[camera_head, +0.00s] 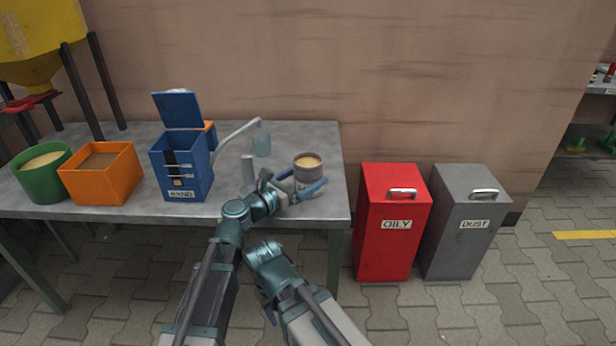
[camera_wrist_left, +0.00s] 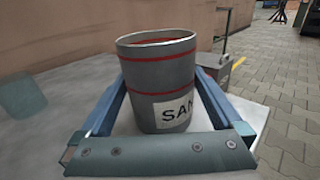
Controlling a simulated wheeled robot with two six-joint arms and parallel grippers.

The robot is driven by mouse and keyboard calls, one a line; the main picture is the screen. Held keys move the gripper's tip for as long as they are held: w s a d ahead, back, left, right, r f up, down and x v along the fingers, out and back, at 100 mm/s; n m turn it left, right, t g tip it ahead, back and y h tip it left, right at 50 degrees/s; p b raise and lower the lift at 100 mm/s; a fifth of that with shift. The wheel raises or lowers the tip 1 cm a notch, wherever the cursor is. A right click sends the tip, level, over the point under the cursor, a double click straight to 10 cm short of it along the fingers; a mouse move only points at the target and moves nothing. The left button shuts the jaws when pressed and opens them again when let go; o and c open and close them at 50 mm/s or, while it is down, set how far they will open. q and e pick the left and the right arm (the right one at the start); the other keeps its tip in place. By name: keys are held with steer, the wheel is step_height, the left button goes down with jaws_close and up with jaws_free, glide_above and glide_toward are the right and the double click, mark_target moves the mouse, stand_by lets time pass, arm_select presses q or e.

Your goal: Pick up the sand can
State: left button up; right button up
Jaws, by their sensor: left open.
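The sand can (camera_head: 308,167) is a grey cylinder with sand-coloured contents, upright near the right end of the grey table. In the left wrist view the can (camera_wrist_left: 160,90) shows red bands and a white label reading "SAN", the rest cut off. My left gripper (camera_head: 305,180) is open, with one blue finger on each side of the can. In the wrist view the fingers flank its lower body; I cannot tell whether they touch it. The can's far side is hidden. My right gripper is not in view.
Red "OILY" (camera_head: 388,250) and grey "DUST" (camera_head: 460,250) bins stand right of the table. A wall is behind.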

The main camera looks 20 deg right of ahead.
mark_target(310, 158)
arm_select(q)
steer(key=shift+x, duration=0.75)
steer(key=shift+c, duration=0.2)
steer(key=c, duration=1.1)
steer(key=shift+r+p, duration=0.35)
step_height(310, 158, up, 9)
steer(key=p, duration=0.9)
steer(key=shift+r, duration=0.1)
